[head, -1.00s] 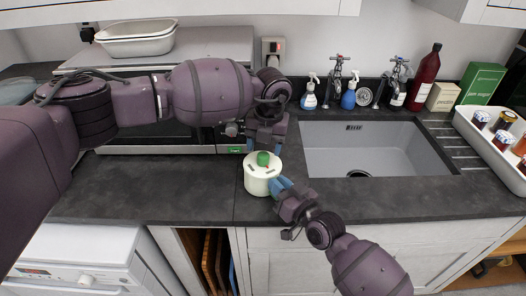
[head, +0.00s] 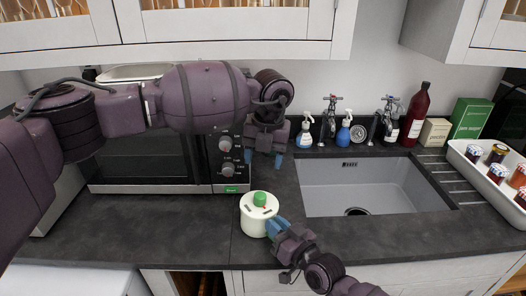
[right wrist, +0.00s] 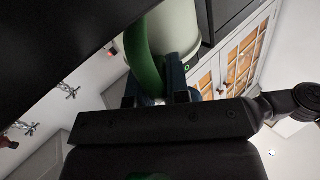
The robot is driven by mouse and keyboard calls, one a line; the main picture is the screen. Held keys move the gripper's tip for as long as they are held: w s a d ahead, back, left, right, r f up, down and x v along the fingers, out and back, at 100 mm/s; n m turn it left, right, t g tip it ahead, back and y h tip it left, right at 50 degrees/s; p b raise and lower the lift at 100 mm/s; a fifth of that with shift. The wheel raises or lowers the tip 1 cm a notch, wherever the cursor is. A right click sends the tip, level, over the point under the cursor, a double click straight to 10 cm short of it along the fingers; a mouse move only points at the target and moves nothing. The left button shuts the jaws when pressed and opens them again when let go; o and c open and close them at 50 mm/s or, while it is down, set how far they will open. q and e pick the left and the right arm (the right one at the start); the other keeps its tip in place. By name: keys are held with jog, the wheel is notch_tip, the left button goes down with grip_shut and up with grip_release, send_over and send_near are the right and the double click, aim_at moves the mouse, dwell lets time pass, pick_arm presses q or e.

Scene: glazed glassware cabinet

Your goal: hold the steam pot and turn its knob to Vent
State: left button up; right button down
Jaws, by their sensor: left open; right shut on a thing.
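The steam pot (head: 256,222) is a squat cream pot standing upright on the dark counter in the head view. A green knob (head: 260,199) sits on its lid; its setting is too small to read. My right gripper (head: 277,227) is at the pot's right front side. In the right wrist view its blue fingers (right wrist: 158,92) are shut on the pot's curved green handle (right wrist: 147,58), with the cream wall (right wrist: 181,28) behind. The head view hides this handle. My left gripper (head: 265,156) is open and empty, pointing down, above and behind the knob, clear of it.
A microwave (head: 140,165) stands behind and left of the pot. A grey sink (head: 360,187) is to the right, with soap bottles (head: 305,132) and taps behind it. A white tray of jars (head: 480,175) is at far right. Counter left of the pot is clear.

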jog(key=c, duration=1)
grip_release()
jog(key=shift+f, duration=0.1)
